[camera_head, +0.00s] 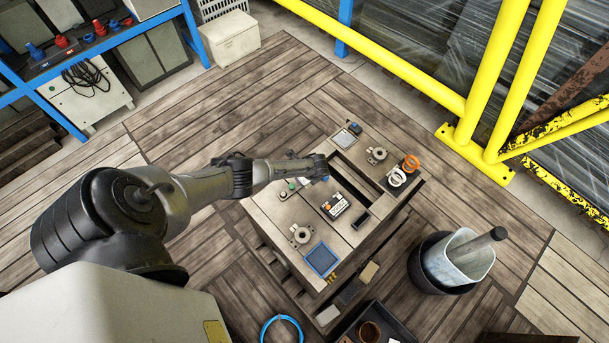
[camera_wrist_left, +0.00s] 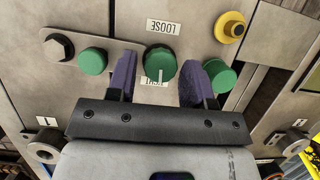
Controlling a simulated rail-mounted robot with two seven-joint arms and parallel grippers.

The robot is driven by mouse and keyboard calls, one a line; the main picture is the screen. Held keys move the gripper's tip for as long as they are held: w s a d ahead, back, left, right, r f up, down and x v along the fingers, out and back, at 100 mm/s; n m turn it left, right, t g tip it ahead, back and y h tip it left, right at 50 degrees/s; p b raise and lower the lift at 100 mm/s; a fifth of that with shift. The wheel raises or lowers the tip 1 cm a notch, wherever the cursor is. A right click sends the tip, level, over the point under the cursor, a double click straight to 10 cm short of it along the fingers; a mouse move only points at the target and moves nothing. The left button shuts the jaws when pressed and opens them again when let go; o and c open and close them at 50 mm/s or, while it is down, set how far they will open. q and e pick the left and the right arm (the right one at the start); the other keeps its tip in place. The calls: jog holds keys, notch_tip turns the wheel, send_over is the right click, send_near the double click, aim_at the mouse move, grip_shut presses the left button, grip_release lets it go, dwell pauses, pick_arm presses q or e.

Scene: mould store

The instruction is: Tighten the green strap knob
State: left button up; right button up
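In the left wrist view, a round green knob (camera_wrist_left: 161,59) with a white pointer line sits on the grey plate. Its line points down the picture toward a partly hidden white label (camera_wrist_left: 154,84). An upside-down "LOOSE" label (camera_wrist_left: 163,27) lies above the knob. My left gripper (camera_wrist_left: 159,72) is open, one purple finger on each side of this knob, with gaps showing. In the head view my left gripper (camera_head: 318,167) is over the workbench and hides the knob below it. My right gripper is not in view.
Plain green knobs stand left (camera_wrist_left: 92,61) and right (camera_wrist_left: 220,76) of the fingers, close to them. A yellow knob (camera_wrist_left: 230,28) and a dark hex bolt (camera_wrist_left: 59,47) are farther out. The workbench (camera_head: 270,217) also carries clamps, a blue-edged pad (camera_head: 321,259) and an orange ring (camera_head: 411,164).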

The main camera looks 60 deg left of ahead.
pick_arm(q)
jog(key=shift+o, duration=0.9)
jog(key=shift+r, duration=0.25)
jog(key=p+v, duration=0.5)
jog(key=v, duration=0.8)
jog(key=shift+d, duration=0.2)
jog(key=shift+r, duration=0.1)
